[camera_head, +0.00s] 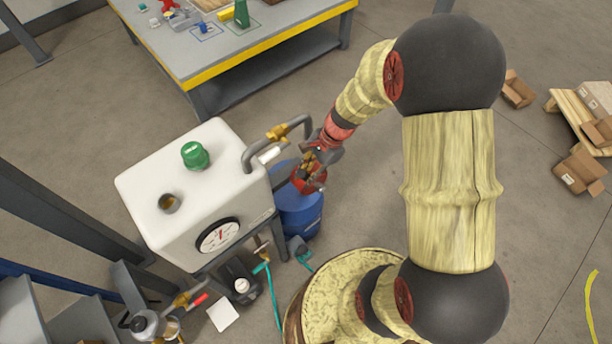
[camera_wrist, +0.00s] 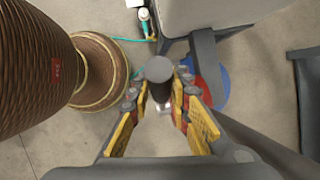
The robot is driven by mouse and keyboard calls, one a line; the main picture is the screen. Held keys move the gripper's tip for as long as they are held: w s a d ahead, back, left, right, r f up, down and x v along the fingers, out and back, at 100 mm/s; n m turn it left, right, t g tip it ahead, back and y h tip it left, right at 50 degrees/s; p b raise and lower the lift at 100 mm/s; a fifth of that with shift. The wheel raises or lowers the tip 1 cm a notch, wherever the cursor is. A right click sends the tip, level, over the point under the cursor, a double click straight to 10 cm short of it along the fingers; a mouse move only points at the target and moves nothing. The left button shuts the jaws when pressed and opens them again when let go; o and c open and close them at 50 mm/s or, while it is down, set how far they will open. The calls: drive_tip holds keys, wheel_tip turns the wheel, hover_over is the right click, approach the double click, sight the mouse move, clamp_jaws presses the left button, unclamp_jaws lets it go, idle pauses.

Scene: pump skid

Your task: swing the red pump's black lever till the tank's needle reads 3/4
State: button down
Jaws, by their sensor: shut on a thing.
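The red pump (camera_head: 309,180) sits on top of a blue drum (camera_head: 298,212), right of the white tank (camera_head: 150,185). The tank's front has a round white gauge (camera_head: 217,236) with a red needle pointing roughly upward; its marks are too small to read. My gripper (camera_head: 321,156) is at the pump, covering most of the lever in the head view. In the wrist view, my gripper (camera_wrist: 160,92) is shut on the black lever (camera_wrist: 160,69), whose dark round end stands between the yellow-padded fingers. The red pump (camera_wrist: 204,92) and blue drum show partly behind the right finger.
A grey hose with a brass valve (camera_head: 278,133) arches beside the tank, close to my gripper. A green cap (camera_head: 195,155) and an open port (camera_head: 169,203) are on the tank top. A workbench (camera_head: 265,40) stands behind.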

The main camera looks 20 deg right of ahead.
drive_tip(key=shift+w+d+r+y+p, duration=0.1)
drive_tip(key=shift+d+y+p, duration=0.05)
drive_tip(key=shift+d+y, duration=0.15)
drive_tip(key=shift+w+d+r+y+p, duration=0.1)
drive_tip(key=shift+d+y+p, duration=0.1)
drive_tip(key=shift+d, duration=0.2)
drive_tip(key=w+d+g+y+p, duration=0.2)
drive_tip(key=w+d+y, duration=0.1)
drive_tip(key=d+y, duration=0.5)
drive_tip(key=shift+w+d+f+m, duration=0.35)
drive_tip(key=shift+w+d+m, duration=0.05)
drive_tip(key=shift+d, duration=1.5)
drive_tip(key=shift+g, duration=0.3)
drive_tip(key=c, duration=1.7)
unclamp_jaws()
drive_tip(key=shift+o, duration=0.3)
drive_tip(key=v, duration=1.2)
